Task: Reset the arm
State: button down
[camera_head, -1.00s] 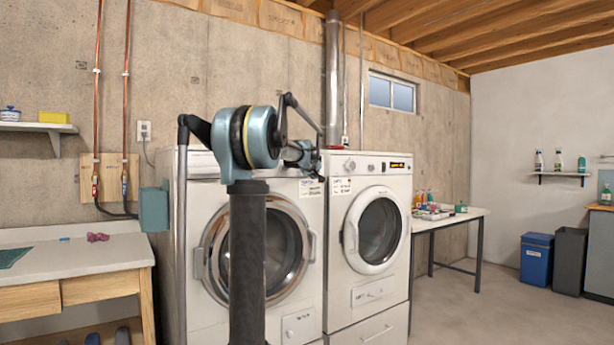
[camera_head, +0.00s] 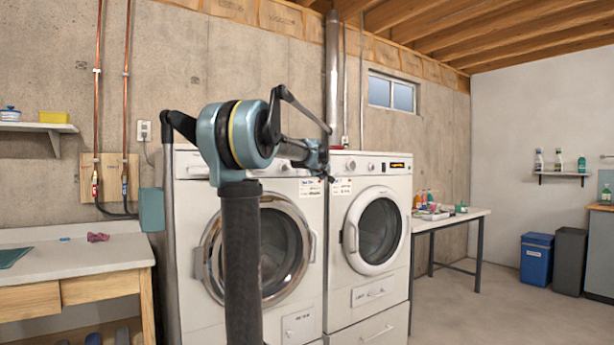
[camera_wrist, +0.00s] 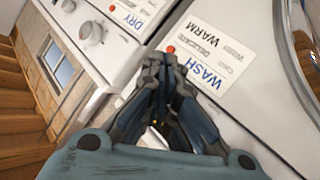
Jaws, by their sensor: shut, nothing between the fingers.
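My gripper (camera_head: 322,175) hangs at the end of my teal and black arm, in front of the gap between the two white machines. In the wrist view my gripper (camera_wrist: 165,68) is shut, its dark fingertips together, with nothing held. The fingertips appear close to the front panel of a machine, near a WASH/WARM label (camera_wrist: 209,65); I cannot tell whether they touch it. The left machine (camera_head: 305,245) has a round door and is partly hidden by my arm. The right machine (camera_head: 340,270) also has a round, closed door.
A table (camera_head: 470,214) with bottles and small items stands right of the machines. A workbench (camera_head: 75,262) is at the left. Blue (camera_head: 537,260) and grey (camera_head: 570,258) bins stand at the far right. The floor at the right front is clear.

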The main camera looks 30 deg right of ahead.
dwell(0.4)
jog(key=s+a+f+n+g+y, duration=0.1)
jog(key=s+a+f+y, duration=0.15)
jog(key=a+f, duration=0.65)
jog(key=s+a+f+g+y, duration=0.15)
jog(key=s+a+f, duration=0.25)
jog(key=a, duration=1)
jog(key=s+a+f+n+y, duration=0.1)
jog(key=s+a+f+y, duration=0.2)
jog(key=a+f, duration=0.6)
jog(key=s+a+f+g, duration=0.2)
jog(key=s+a+f, duration=0.4)
jog(key=s+f, duration=0.2)
jog(key=s+a+f+g+y, duration=0.1)
jog(key=s+a+f+g, duration=0.1)
jog(key=s+a+f, duration=0.5)
jog(key=s+a+f+g+y, duration=0.1)
jog(key=s+a+f, duration=0.6)
jog(key=s, duration=0.7)
notch_tip(320, 180, down, 2)
jog(key=shift+f+g, duration=0.2)
jog(key=shift+g, duration=0.65)
